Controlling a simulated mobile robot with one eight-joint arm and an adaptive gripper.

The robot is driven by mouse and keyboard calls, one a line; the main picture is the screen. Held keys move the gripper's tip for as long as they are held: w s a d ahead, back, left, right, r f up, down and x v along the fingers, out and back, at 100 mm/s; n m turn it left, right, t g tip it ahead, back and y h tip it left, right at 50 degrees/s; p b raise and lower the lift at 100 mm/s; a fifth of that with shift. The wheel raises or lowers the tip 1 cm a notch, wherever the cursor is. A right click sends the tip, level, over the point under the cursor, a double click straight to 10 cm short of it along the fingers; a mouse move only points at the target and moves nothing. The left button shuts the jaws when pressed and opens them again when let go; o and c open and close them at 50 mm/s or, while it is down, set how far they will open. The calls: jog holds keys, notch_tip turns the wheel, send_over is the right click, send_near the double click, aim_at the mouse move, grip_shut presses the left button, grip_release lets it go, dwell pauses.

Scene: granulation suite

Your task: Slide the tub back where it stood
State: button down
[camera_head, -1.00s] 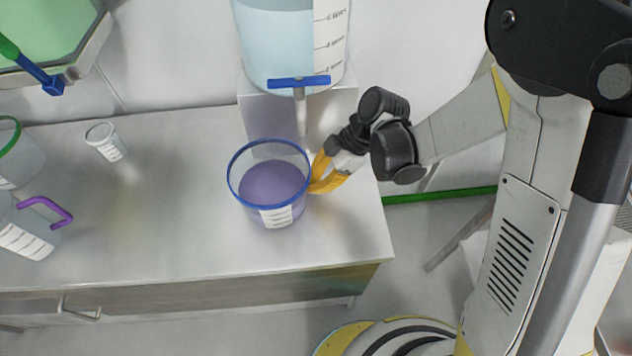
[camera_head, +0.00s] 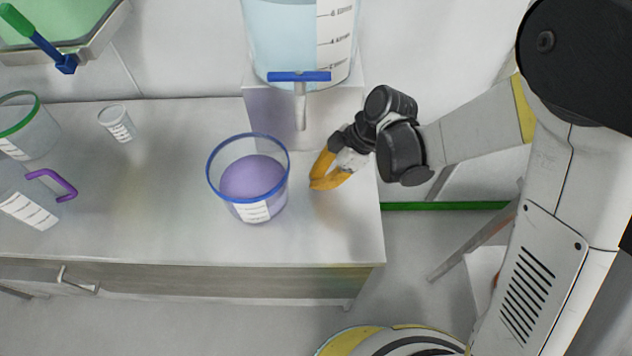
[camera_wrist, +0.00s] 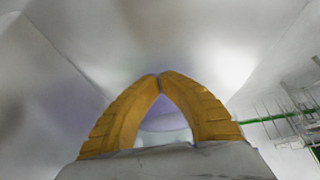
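The tub (camera_head: 249,180) is clear with a blue rim and a white label, and holds purple contents. It stands upright on the counter, left of my gripper. My gripper (camera_head: 316,187) has yellow fingers and hangs low over the counter, with a visible gap between it and the tub. In the wrist view, the fingertips of my gripper (camera_wrist: 160,76) meet with nothing held between them. A pale purple round shape shows through the opening below the fingertips there; I cannot tell for sure what it is.
A large tank with a blue-handled tap (camera_head: 299,77) stands on a white block behind the tub. A small cup (camera_head: 117,124), a green-rimmed container (camera_head: 25,130) and a purple-handled jug (camera_head: 30,203) stand at the left. The counter between the cup and tub is clear.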

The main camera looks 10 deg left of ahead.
jog(key=p+v, duration=0.3)
jog(key=v, duration=0.6)
jog(key=shift+a+r, duration=0.25)
jog(key=shift+a, duration=0.05)
